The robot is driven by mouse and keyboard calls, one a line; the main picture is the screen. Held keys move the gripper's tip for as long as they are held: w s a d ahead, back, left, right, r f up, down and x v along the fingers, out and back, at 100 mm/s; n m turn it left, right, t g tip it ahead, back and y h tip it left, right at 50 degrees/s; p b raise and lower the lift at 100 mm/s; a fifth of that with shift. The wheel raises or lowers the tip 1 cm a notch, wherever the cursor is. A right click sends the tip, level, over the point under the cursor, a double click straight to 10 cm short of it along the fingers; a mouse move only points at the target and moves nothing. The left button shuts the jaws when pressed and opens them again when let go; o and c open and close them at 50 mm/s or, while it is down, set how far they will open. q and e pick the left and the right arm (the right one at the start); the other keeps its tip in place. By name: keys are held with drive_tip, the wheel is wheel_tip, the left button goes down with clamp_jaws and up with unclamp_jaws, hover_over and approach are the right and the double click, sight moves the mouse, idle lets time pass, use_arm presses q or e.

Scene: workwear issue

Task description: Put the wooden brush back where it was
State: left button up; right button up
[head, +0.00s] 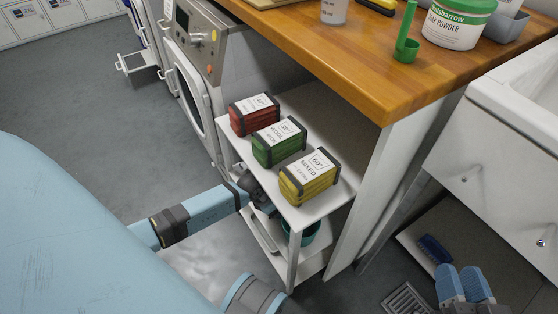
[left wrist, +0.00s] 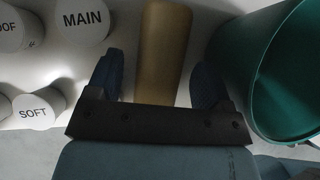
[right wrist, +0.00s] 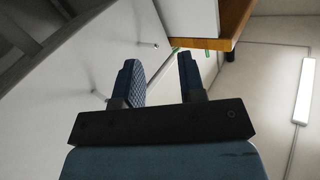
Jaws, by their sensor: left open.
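A tan wooden piece (left wrist: 162,50), which looks like the wooden brush, lies on a pale surface in the left wrist view. Only part of it shows; no bristles are visible. My left gripper (left wrist: 156,82) is open, with one finger on each side of its near end and gaps showing. In the head view the left arm reaches to the small white shelf unit's lower level, its fingers mostly hidden. My right gripper (right wrist: 162,75) is open and empty; in the head view (head: 465,280) it is at the lower right, near the sink.
A teal bucket (left wrist: 285,75) stands close right of the left gripper. White cylinders labelled MAIN (left wrist: 82,20) and SOFT (left wrist: 38,108) are at its left. Red (head: 252,115), green (head: 278,142) and yellow (head: 310,178) boxes stand on the shelf top.

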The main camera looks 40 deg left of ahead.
use_arm(q)
drive_tip(key=shift+f, duration=0.15)
drive_tip(key=shift+b, duration=0.35)
drive_tip(key=p+v, duration=0.3)
drive_tip(key=v, duration=0.3)
drive_tip(key=shift+s+a, duration=0.15)
drive_tip(key=shift+s, duration=0.05)
drive_tip(key=s+a+p, duration=0.3)
drive_tip(key=s+a, duration=0.3)
drive_tip(key=s, duration=0.3)
drive_tip(key=shift+f, duration=0.35)
use_arm(e)
wheel_tip(320, 180, up, 8)
drive_tip(key=t, duration=0.3)
drive_tip(key=shift+s+d+m, duration=0.15)
drive_tip(key=shift+d+m, duration=0.15)
drive_tip(key=shift+m, duration=0.1)
use_arm(q)
drive_tip(key=shift+s, duration=0.1)
